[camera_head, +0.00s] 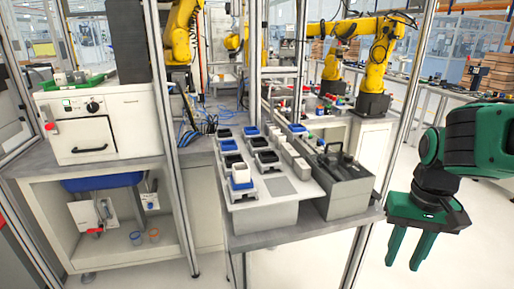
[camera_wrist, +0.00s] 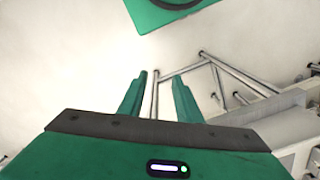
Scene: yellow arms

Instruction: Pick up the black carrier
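Several small black carriers, including one at the front (camera_head: 268,159), sit among blue ones on a light grey fixture plate (camera_head: 285,188) on the table. I cannot tell which black one the task means. My green gripper (camera_head: 403,266) is at the far right, pointing down beyond the table's right edge, apart from the carriers. Its two fingers are apart with nothing between them. They also show open and empty in the wrist view (camera_wrist: 160,76), where no carrier shows.
A dark grey box (camera_head: 349,190) with black parts on top stands right of the plate. A metal frame post (camera_head: 385,150) rises between my arm and the table. A white oven-like unit (camera_head: 90,125) stands at left. Yellow robot arms (camera_head: 375,55) are behind. The floor below my gripper is clear.

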